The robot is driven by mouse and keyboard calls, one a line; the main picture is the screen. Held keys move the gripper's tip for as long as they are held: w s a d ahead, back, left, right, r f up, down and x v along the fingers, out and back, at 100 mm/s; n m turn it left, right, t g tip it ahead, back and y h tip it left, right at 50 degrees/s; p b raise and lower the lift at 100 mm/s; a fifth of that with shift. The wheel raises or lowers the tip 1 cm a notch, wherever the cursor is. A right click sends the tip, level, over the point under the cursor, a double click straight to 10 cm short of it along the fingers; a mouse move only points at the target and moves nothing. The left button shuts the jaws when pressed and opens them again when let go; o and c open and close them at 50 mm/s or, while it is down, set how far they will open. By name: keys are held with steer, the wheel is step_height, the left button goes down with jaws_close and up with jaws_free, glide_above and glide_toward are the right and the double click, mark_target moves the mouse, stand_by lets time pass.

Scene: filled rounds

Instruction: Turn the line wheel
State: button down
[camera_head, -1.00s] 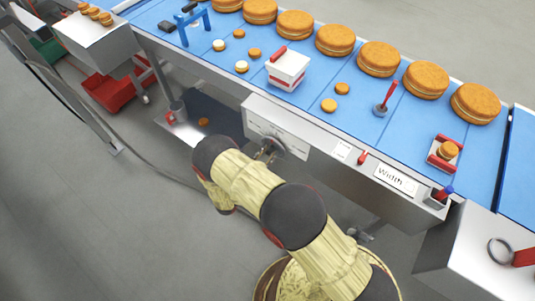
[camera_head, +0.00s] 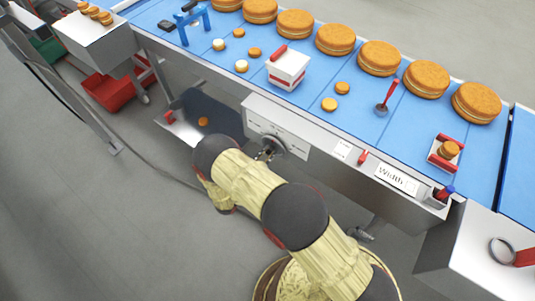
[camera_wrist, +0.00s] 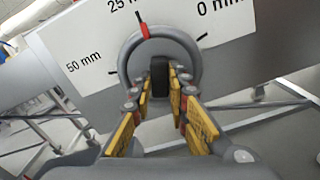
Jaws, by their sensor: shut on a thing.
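The line wheel is a grey ring on the front panel of the conveyor, and it shows in the head view (camera_head: 272,147) and the wrist view (camera_wrist: 124,62). A red mark sits on the top of its rim, close to the 25 mm tick of the scale plate (camera_wrist: 95,50). My gripper (camera_wrist: 160,82) is in front of the wheel, with its yellow-padded fingers shut on a dark grip (camera_wrist: 160,76) in the ring's lower middle. In the head view, my gripper (camera_head: 265,154) is small and partly hidden by my arm.
The blue conveyor belt (camera_head: 385,131) above carries several big filled rounds (camera_head: 379,58) and a white box (camera_head: 288,69). A "Width" label (camera_head: 396,180) and a small red lever (camera_head: 362,158) are right of the wheel. The floor at left is mostly open.

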steer(key=m+b, duration=0.4)
steer(key=m, duration=0.2)
steer(key=shift+f+m, duration=0.1)
steer(key=shift+m, duration=0.3)
steer(key=m+b, duration=0.2)
steer(key=m, duration=0.1)
steer(key=shift+a+m, duration=0.1)
steer(key=shift+m, duration=0.2)
steer(key=shift+m+b, duration=1.3)
steer(key=shift+m, duration=0.5)
steer(key=shift+r, duration=0.2)
steer(key=c, duration=1.8)
jaws_free()
steer(key=shift+o, duration=0.4)
steer(key=shift+w, duration=0.1)
steer(key=v, duration=1.2)
